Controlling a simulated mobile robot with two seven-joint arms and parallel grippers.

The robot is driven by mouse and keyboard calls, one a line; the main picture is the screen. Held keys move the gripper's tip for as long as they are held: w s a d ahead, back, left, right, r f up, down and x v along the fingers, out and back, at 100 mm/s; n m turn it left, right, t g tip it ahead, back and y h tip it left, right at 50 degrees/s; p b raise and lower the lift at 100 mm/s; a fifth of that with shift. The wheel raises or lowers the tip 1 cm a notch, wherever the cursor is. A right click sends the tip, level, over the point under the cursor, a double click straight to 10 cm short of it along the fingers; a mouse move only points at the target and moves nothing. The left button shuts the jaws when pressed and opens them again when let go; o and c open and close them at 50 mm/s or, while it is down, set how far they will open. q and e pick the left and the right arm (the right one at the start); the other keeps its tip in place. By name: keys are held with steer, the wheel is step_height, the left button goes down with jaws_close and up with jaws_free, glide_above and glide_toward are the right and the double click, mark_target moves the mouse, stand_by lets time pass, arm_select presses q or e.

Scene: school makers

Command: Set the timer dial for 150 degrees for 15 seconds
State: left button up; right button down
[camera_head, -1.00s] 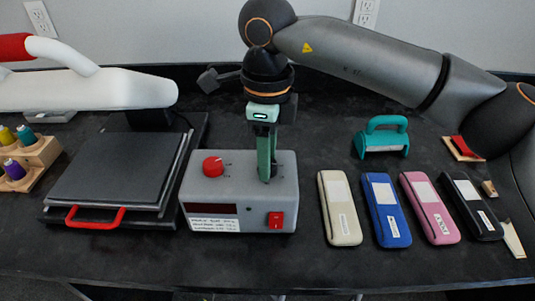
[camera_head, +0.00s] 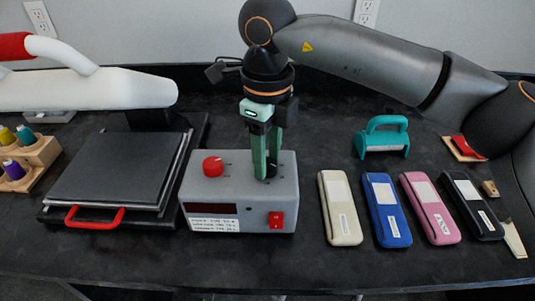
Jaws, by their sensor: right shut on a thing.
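The grey control box (camera_head: 228,213) stands in the middle of the table. It has a red knob (camera_head: 213,166) at its top left, a dark display and a label on its front. A dark dial (camera_head: 265,171) sits at its top right, mostly hidden by my fingers. My right gripper (camera_head: 266,172) points straight down from above and is shut on this dial, with one green finger on each side. I cannot read the dial's setting or which knob is marked as the timer. My left gripper is not in view.
A red rocker switch (camera_head: 276,220) is on the box's front. The heat press (camera_head: 120,170) with a red handle (camera_head: 95,218) stands close on the left. Several cases, including a cream one (camera_head: 340,208), lie to the right. A teal tool (camera_head: 382,138) stands behind them.

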mark_target(268, 163)
steer(key=shift+c, duration=2.1)
jaws_free()
steer(key=shift+r, duration=0.1)
step_height(268, 163, up, 12)
steer(key=p, duration=0.2)
steer(key=shift+r, duration=0.2)
